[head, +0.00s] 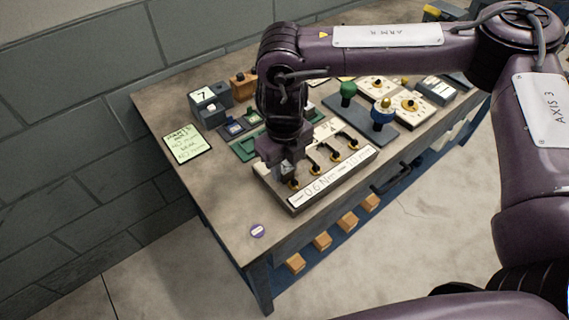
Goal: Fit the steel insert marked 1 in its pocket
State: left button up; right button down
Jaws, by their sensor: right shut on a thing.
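My right gripper (287,172) comes down from my purple right arm, over the left end of a pale panel (318,183) on the bench. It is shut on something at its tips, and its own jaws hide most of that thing. A yellow-based black fitting shows right at the tips. Several similar black curved fittings with yellow bases, one of them here (335,156), stand in a row along the panel. I cannot make out a steel insert marked 1 or its pocket. My left gripper is not in view.
A purple disc (257,231) lies near the front corner. Bare bench surrounds it.

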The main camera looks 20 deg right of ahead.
jog(key=shift+f, duration=0.25)
jog(key=shift+r, duration=0.25)
dwell(0.9)
jog(key=c, duration=0.6)
grip_release()
jog(key=shift+r+p, duration=2.15)
jog(key=shift+r, duration=0.35)
jog(key=shift+r+p, duration=1.3)
